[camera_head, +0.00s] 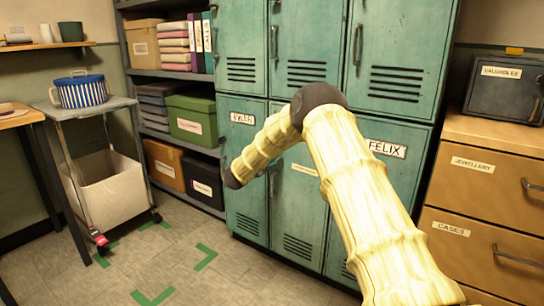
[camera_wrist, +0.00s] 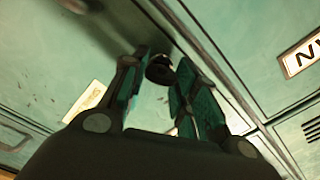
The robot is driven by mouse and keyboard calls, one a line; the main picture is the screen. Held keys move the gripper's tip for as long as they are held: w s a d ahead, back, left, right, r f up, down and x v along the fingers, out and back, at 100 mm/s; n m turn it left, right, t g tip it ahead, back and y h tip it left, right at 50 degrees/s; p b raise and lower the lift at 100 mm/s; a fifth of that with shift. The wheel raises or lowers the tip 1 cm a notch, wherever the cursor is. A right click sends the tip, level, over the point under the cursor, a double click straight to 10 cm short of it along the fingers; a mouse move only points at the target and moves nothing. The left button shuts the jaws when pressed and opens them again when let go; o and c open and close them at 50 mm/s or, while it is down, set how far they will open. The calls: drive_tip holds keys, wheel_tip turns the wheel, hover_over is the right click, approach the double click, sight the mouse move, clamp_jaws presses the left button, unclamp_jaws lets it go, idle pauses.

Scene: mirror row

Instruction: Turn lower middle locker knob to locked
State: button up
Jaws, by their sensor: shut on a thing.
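The teal lockers (camera_head: 240,165) stand in two rows. The lower middle locker (camera_head: 298,215) has a pale label (camera_head: 305,170) and is partly covered by my arm. In the wrist view a dark round knob (camera_wrist: 159,72) sits on a teal door, between the fingers of my gripper (camera_wrist: 164,62). The fingers are shut on it, one on each side. The knob's pointer and its locked or unlocked marking are not readable.
A lower locker on the right reads FELIX (camera_head: 385,149). Wooden drawers (camera_head: 480,210) with a dark box (camera_head: 505,88) stand at the right. Shelves with boxes (camera_head: 193,118) and a trolley (camera_head: 85,107) are at the left. The floor (camera_head: 190,280) before the lockers is clear.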

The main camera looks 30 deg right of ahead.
drive_tip(key=m, duration=0.5)
drive_tip(key=shift+s+f+b, duration=0.1)
drive_tip(key=shift+f+b, duration=0.1)
drive_tip(key=shift+b, duration=0.1)
drive_tip(key=shift+m, duration=0.3)
drive_tip(key=o, duration=1)
drive_tip(key=shift+d, duration=0.1)
drive_tip(key=v, duration=1.2)
drive_tip(key=shift+f, duration=0.1)
